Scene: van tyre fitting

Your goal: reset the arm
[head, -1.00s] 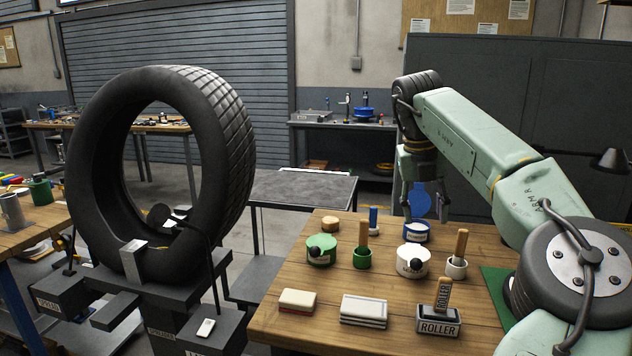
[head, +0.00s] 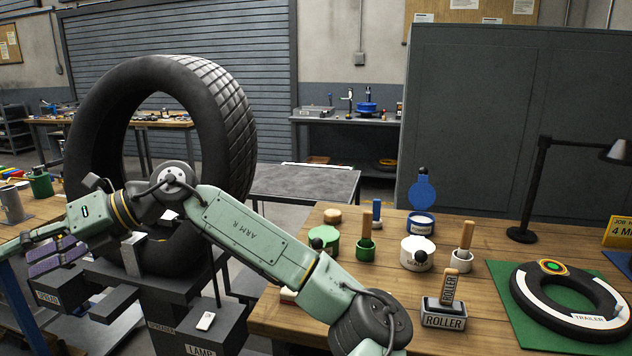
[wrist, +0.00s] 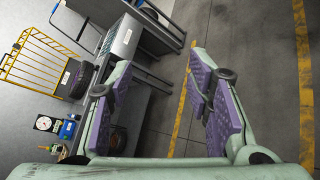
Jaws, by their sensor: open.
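My green arm reaches across the front of the bench to the left in the head view. My gripper (head: 52,254) is at the far left, in front of the big tyre's stand. It is partly cut off at the picture's edge, with purple pads showing. In the wrist view my gripper (wrist: 155,78) is open, its two purple-padded fingers wide apart with nothing between them. Below and beyond the fingers are grey floor and a grey bench. The big upright tyre (head: 218,110) stands behind my arm, which hides part of its lower side.
The wooden bench (head: 500,255) carries a blue pot (head: 420,226) with its blue lid (head: 421,189) raised, green and white pots, a roller holder (head: 443,313) and a trailer tyre (head: 590,318). The wrist view shows a yellow wire rack (wrist: 38,58) and open floor (wrist: 240,40).

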